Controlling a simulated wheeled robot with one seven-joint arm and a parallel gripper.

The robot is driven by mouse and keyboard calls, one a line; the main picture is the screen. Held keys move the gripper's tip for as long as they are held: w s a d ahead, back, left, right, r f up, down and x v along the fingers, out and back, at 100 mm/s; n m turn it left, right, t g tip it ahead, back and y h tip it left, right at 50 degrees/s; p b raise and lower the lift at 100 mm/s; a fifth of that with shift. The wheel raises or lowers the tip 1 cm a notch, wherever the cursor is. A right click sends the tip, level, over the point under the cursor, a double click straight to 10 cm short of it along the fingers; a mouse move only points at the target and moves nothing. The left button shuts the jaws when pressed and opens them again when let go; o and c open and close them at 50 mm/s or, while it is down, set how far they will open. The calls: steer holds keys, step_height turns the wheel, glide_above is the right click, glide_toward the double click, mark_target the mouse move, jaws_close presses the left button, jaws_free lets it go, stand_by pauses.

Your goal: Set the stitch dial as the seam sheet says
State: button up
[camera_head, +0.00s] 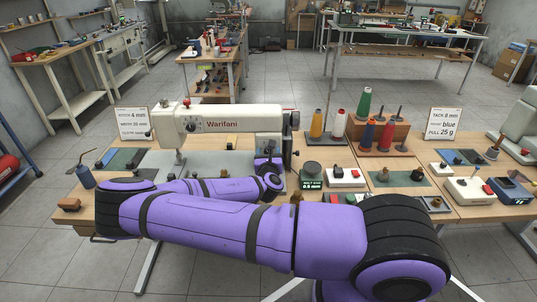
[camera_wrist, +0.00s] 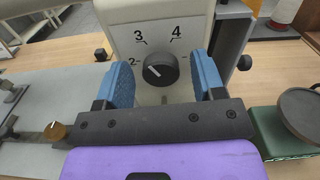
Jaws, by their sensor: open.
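The stitch dial (camera_wrist: 168,69) is a round black knob on a cream panel with the numbers 2, 3 and 4 around its top. Its white pointer line slants to the upper left, roughly between the 2 and 3 marks. My gripper (camera_wrist: 163,80) is open, with one blue finger pad on each side of the knob and gaps between. In the head view my gripper (camera_head: 268,168) is at the right pillar of the cream "Warifani" sewing machine (camera_head: 225,112), hiding the dial there. The seam sheet (camera_head: 134,123) stands behind the machine on the left and reads stitch 4 mm.
A second card (camera_head: 443,123) stands at the right. Thread cones (camera_head: 338,123) stand on the bench right of the machine. A green box with a dark round top (camera_wrist: 300,110) and a brown-orange knob (camera_wrist: 55,131) flank my gripper.

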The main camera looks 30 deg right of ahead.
steer(key=c, duration=0.9)
steer(key=m, duration=0.5)
steer(key=shift+s+m, duration=0.1)
steer(key=shift+m, duration=0.2)
steer(key=m, duration=0.5)
steer(key=shift+d+f+m, duration=0.1)
steer(key=shift+m, duration=0.6)
steer(key=o, duration=0.9)
